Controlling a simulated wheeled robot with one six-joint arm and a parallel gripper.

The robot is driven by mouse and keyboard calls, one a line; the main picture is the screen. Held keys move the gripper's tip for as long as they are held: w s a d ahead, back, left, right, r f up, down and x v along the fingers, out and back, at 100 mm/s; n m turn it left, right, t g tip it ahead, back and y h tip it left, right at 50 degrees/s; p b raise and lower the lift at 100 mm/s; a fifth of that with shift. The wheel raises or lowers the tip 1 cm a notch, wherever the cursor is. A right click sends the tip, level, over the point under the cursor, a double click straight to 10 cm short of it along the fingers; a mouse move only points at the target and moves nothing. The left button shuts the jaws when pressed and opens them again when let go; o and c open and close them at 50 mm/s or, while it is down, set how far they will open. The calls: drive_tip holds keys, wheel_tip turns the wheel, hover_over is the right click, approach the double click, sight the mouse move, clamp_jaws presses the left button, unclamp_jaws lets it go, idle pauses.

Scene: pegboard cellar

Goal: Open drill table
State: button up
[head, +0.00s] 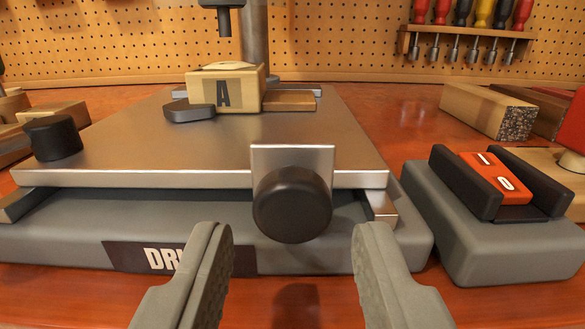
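The drill table (130,165) is a flat metal plate on a grey base with a dark label reading "DR", the rest hidden by my gripper. A round black knob (292,205) sits on a metal bracket at the plate's front edge. My gripper (291,262) is open and empty, its two grey fingers on either side of and below the knob in the picture, apparently not touching it. A block marked "A" (237,88) rests on the plate, with a dark grey piece (189,110) beside it. The plate's front edge lies slightly behind the base's front.
A grey holder (500,235) with an orange switch piece (496,178) stands close on the right. A black knob (52,138) is at the plate's left. Wooden blocks (487,108) lie behind right. A drill column (254,40) rises behind; screwdrivers (462,14) hang on the pegboard.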

drive_tip(key=shift+w, duration=1.5)
drive_tip(key=shift+c, duration=0.3)
clamp_jaws()
